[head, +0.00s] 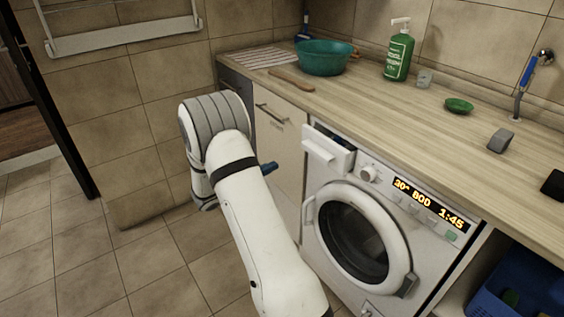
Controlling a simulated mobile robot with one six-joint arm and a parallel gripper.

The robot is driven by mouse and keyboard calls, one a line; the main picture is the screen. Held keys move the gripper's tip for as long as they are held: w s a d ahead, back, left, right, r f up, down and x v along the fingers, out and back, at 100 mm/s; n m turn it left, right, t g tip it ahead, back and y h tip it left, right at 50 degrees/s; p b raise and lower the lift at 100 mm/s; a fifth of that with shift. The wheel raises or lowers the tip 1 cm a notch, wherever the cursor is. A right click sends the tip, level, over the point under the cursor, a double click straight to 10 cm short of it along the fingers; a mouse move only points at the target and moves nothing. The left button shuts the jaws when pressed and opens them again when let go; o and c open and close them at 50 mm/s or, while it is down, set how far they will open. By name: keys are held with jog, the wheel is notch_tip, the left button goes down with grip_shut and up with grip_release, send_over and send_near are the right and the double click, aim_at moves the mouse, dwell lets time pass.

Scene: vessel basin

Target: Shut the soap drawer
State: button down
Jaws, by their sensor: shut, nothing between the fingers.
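The soap drawer (328,151) is a white box at the top left of the white washing machine (312,190). It is pulled out and sticks forward from the machine's front. My white arm rises from the bottom of the view and bends at a grey ribbed joint, left of the machine. My gripper (268,168) shows only as a small dark blue tip beside the arm, with the rest hidden behind it. The tip is shut and empty, left of the drawer and apart from it in the picture.
A cabinet door (282,140) with a handle stands left of the machine. A blue crate (520,285) sits lower right. Tiled floor is clear at left.

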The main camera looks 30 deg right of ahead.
aim_at(309, 150)
jog(key=d, duration=1.2)
jog(key=shift+w+d, duration=0.4)
